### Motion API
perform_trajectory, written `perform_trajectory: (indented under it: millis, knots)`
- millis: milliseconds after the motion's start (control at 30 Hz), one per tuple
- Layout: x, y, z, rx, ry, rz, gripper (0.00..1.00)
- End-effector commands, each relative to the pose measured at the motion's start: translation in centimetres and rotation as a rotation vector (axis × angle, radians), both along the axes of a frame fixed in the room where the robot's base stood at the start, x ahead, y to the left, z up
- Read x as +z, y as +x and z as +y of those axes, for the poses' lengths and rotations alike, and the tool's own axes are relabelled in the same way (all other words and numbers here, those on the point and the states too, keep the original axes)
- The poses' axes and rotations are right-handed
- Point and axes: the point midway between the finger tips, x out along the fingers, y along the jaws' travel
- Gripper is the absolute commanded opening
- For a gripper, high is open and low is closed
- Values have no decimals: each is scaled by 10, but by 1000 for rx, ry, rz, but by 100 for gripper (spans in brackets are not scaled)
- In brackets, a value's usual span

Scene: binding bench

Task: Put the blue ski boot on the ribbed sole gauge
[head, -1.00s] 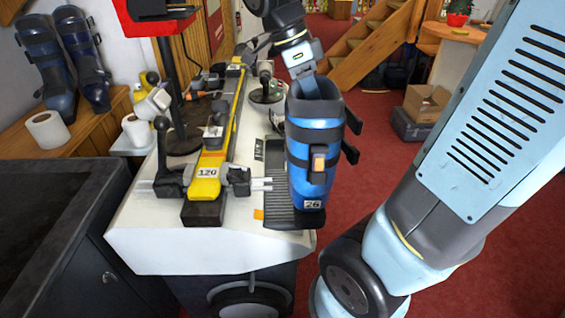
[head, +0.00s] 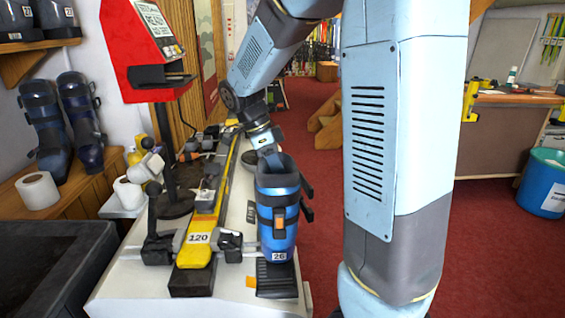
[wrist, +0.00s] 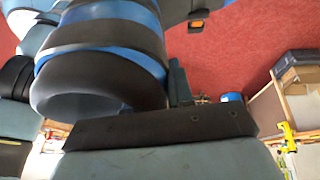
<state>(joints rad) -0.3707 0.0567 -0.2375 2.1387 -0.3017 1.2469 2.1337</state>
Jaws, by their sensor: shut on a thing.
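The blue ski boot (head: 277,218), with black straps and a "26" label, stands upright in the head view. My gripper (head: 269,150) is shut on its upper cuff from above. The ribbed sole gauge (head: 277,284) is a dark ridged plate on the white bench; its front end shows below the boot's toe, and the boot hides much of the rest. The boot is in line with the gauge, but I cannot tell whether its sole touches it. In the wrist view the boot's cuff (wrist: 100,55) fills the upper left, beside a dark finger of mine.
Left of the gauge is the yellow "120" binding rail (head: 200,237) with black clamps. A red display unit (head: 150,45) on a post stands behind. Paper rolls (head: 38,190) and other boots (head: 45,125) sit at left. Red floor (head: 480,240) lies open at right.

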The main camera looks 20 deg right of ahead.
Motion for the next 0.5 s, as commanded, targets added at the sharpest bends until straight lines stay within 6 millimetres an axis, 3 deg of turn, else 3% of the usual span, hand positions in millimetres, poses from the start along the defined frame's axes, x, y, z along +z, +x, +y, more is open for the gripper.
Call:
perform_trajectory:
  millis: [200, 500]
  knots:
    - [-17, 14, 1, 0, -1, 1, 0]
    - [-27, 22, 2, 0, -1, 0, 0]
